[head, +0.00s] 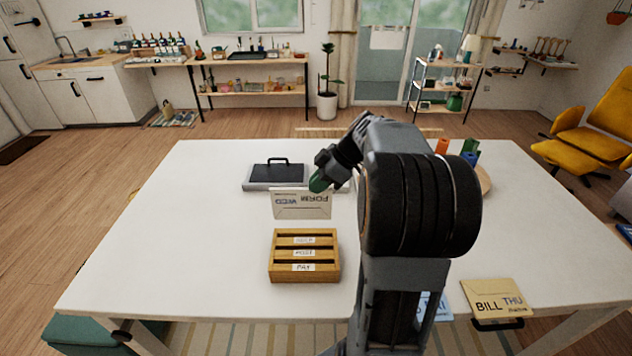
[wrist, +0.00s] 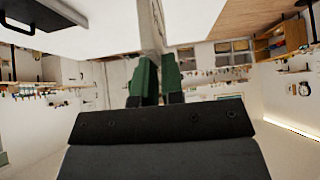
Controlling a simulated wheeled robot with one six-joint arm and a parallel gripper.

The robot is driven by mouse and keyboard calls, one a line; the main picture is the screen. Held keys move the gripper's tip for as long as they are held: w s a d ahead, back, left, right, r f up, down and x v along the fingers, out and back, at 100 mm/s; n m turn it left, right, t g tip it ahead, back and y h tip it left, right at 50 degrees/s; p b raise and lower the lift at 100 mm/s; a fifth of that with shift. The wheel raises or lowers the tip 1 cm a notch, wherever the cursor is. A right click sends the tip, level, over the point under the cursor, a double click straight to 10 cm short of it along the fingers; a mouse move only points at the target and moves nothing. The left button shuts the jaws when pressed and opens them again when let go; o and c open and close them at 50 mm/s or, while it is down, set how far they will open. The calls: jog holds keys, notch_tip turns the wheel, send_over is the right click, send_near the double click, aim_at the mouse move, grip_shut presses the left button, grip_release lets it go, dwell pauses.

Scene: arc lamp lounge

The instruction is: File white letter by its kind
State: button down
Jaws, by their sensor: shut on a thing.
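The white letter (head: 302,205) hangs upright, its print "FORM" and "WED" upside down in the head view. My gripper (head: 318,184) is shut on its upper edge with green fingers. In the wrist view the fingers (wrist: 153,78) pinch the letter (wrist: 151,28), seen nearly edge-on. The wooden sorter (head: 304,277) stands on the table just in front of the letter, which is apart from it. It has several slots or bars with labels; the front label reads "PAY", while the ones behind are hard to read.
The white table (head: 190,230) has free room left of the sorter. A dark-topped case (head: 276,174) lies behind the letter. A tan letter (head: 497,298) marked "BILL THU" and a blue letter (head: 436,304), partly hidden by my arm, lie at the front right.

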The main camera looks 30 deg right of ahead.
jog(key=shift+d+r, duration=0.1)
jog(key=shift+s+r, duration=0.1)
jog(key=b, duration=0.6)
send_over(310, 218)
jog(key=d, duration=0.2)
jog(key=f, duration=0.5)
jog(key=shift+s+d+f, duration=0.2)
jog(key=shift+s, duration=0.2)
jog(key=shift+f+b, duration=0.85)
jog(key=shift+b, duration=0.8)
dwell(0.8)
jog(key=shift+f+b, duration=1.4)
jog(key=c, duration=1.2)
grip_release()
jog(key=shift+o, duration=0.2)
